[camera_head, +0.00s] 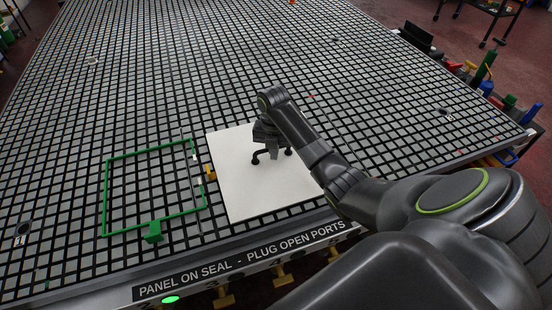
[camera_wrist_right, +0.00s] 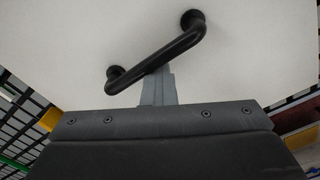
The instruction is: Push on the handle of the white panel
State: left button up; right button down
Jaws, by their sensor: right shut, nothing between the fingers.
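The white panel (camera_head: 240,195) lies flat on the grid table near its front edge. Its black bar handle (camera_head: 256,158) stands on two feet; it runs diagonally across the right wrist view (camera_wrist_right: 160,58). My right gripper (camera_head: 266,146) is over the handle, and its arm comes in from the right, covering part of the panel. In the right wrist view the closed fingers (camera_wrist_right: 158,88) reach up to the middle of the bar, with nothing between them. They look at or very near the bar; I cannot tell if they touch. My left gripper is not in view.
A green outlined rectangle (camera_head: 105,200) with a green block (camera_head: 153,232) lies left of the panel. A thin dark bar with yellow parts (camera_head: 210,172) sits between them. The black grid table (camera_head: 200,60) is largely clear behind. Tools (camera_head: 490,85) line its right side.

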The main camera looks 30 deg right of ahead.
jog(key=p, duration=0.3)
dwell(3.2)
jog(key=shift+s+p, duration=0.15)
jog(key=shift+p, duration=0.4)
jog(key=shift+s+a+f+p, duration=0.15)
jog(key=shift+s+p, duration=0.25)
jog(key=shift+p, duration=0.4)
jog(key=shift+s+a+p, duration=0.2)
jog(key=shift+s+p, duration=0.7)
jog(key=shift+p, duration=0.05)
notch_tip(320, 180, up, 8)
jog(key=p, duration=0.6)
jog(key=shift+p, duration=0.4)
